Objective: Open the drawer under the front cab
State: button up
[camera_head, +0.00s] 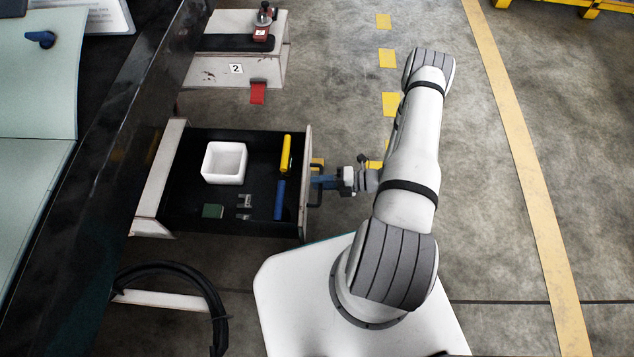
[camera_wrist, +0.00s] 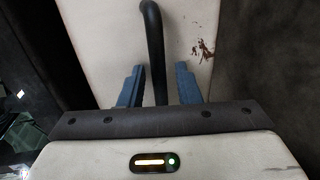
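The drawer (camera_head: 268,229) under the cab is pulled well out, its black inside in full view. Its pale front panel (camera_head: 306,150) faces right and carries a dark bar handle (camera_head: 317,198). My gripper (camera_head: 321,182) is at this handle, reaching in from the right. In the wrist view, the handle (camera_wrist: 152,35) runs between the two blue fingers of my gripper (camera_wrist: 158,84). A gap shows on each side of the bar, so the fingers are open around it. The front panel (camera_wrist: 100,40) shows behind them with a scuffed patch.
In the drawer lie a white open box (camera_head: 224,162), a yellow tool (camera_head: 286,153), a blue tool (camera_head: 279,199), a green block (camera_head: 212,211) and small metal pieces. A unit marked 2 (camera_head: 215,71) stands behind. A black cable loop (camera_head: 205,283) hangs in front. Floor to the right is clear.

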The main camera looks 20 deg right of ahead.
jog(key=p+v, duration=0.2)
jog(key=v, duration=0.5)
jog(key=shift+s+d, duration=0.15)
jog(key=shift+d, duration=0.2)
jog(key=w+a+r+n+g+h+p, duration=0.1)
jog(key=a+r+n+g+h+p, duration=0.2)
jog(key=r+n+p, duration=1.15)
jog(key=w+a+r+n+g+h+p, duration=0.1)
jog(key=r+n+g+h, duration=0.3)
jog(key=r, duration=2.2)
jog(key=s+a+r+n+t+h+p, duration=0.1)
jog(key=r+n+p, duration=0.4)
jog(key=r, duration=0.7)
jog(key=s+a+r+n+t+h+p, duration=0.1)
jog(key=s+r+n+h+p, duration=0.3)
jog(key=r+n, duration=0.5)
jog(key=s+a+r+n+t+h+p, duration=0.2)
jog(key=s+r+n+p, duration=0.4)
jog(key=r, duration=1.1)
jog(key=shift+s+n+h+p, duration=0.25)
jog(key=shift+n+h+p, duration=0.15)
jog(key=shift+n+p, duration=0.45)
